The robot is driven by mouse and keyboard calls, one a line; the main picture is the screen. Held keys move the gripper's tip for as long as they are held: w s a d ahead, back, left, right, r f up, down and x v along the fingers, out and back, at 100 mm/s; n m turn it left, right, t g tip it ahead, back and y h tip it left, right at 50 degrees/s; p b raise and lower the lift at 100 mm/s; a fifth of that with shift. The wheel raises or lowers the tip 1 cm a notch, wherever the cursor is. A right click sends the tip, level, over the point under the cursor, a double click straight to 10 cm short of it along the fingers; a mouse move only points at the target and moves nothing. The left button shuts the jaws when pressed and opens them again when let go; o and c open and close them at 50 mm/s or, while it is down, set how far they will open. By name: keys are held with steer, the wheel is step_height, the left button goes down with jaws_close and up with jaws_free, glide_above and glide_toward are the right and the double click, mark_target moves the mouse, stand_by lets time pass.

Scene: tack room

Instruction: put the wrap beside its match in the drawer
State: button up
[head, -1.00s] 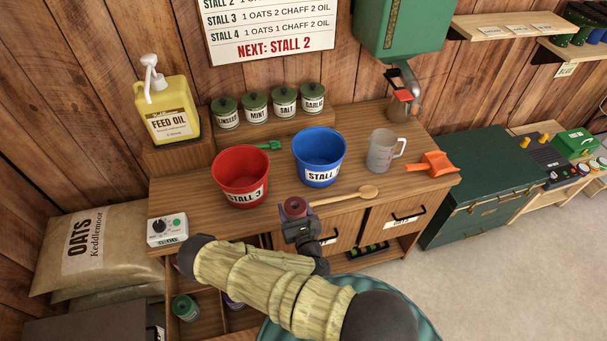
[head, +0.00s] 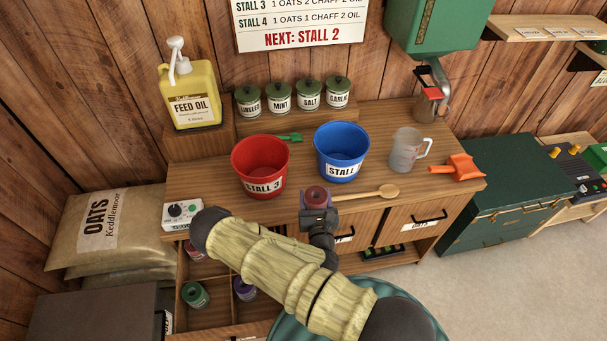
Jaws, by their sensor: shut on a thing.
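My gripper (head: 318,210) is shut on a dark maroon rolled wrap (head: 316,194). It holds the wrap upright in front of the counter's front edge, near the spoon's handle. The open drawer (head: 215,319) is at the lower left, below the counter, and has dividers. In it are a green wrap (head: 195,295), a purple wrap (head: 244,290) and a dark red wrap (head: 193,250) at the back left. My arm crosses in front of the drawer and hides its right part.
Feed sacks (head: 120,225) lie left of the drawer.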

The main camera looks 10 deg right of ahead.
steer(key=a+f+m+g+h+b, duration=0.3)
steer(key=a+m+h+b, duration=0.3)
steer(key=b, duration=1.3)
steer(key=a+h, duration=0.3)
steer(key=shift+s+f, duration=0.3)
steer(key=shift+f, duration=0.05)
steer(key=shift+w, duration=0.2)
steer(key=p+x, duration=0.1)
steer(key=x, duration=0.6)
steer(key=p+x, duration=0.2)
steer(key=x, duration=0.6)
steer(key=shift+d, duration=0.45)
steer(key=shift+w+d, duration=0.2)
steer(key=shift+w, duration=0.2)
